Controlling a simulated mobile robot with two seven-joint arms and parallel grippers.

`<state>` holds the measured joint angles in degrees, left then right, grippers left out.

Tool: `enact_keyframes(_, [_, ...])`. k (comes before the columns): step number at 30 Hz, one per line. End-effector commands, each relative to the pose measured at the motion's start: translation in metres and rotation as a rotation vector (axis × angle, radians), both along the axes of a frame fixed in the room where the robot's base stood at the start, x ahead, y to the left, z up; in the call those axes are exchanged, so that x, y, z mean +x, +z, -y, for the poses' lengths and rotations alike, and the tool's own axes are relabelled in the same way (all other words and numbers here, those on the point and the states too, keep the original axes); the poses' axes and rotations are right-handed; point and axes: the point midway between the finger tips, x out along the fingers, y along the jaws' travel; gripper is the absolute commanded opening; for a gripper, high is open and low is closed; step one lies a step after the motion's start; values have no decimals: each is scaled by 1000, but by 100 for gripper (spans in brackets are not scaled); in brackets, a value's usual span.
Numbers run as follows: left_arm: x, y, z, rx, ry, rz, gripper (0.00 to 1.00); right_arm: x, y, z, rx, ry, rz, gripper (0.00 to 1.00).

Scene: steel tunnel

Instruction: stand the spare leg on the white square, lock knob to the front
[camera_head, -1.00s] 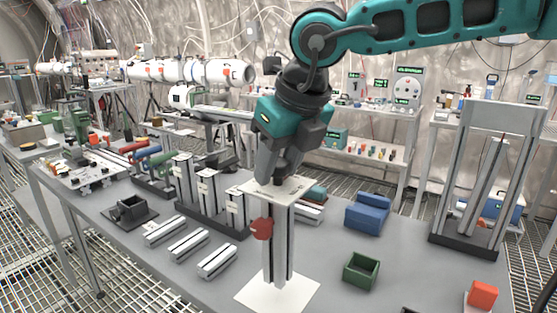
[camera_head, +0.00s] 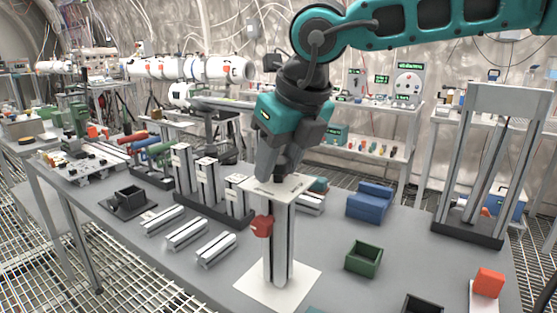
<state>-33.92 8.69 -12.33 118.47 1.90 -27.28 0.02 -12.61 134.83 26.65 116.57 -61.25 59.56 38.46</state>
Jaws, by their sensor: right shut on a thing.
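The knob sticks out on the left side of the post as seen here, partly towards me. The post is upright over the white square (camera_head: 252,287), its foot near the middle; I cannot tell whether it touches. My right gripper (camera_head: 279,178) points down and is shut on the leg at the top plate; its fingertips are partly hidden. My left gripper is not in view.
Several short grey bars (camera_head: 187,234) lie left of the leg, before a dark rack of posts (camera_head: 212,190). A blue block (camera_head: 370,201), a green open box (camera_head: 363,259) and an orange block (camera_head: 489,283) are to the right. A tall frame (camera_head: 508,100) stands at the back right.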

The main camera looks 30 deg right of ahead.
Motion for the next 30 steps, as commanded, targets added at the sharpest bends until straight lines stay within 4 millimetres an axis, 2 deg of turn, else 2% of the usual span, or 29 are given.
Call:
enact_keyframes(13, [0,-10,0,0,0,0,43,1,-7,0,0,0,4,0])
enact_keyframes(14, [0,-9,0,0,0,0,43,1,-6,0,0,0,4,45])
enact_keyframes(22, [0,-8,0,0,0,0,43,0,-7,0,0,0,2,71])
enact_keyframes(30, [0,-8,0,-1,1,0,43,-1,-7,0,0,0,-3,72])
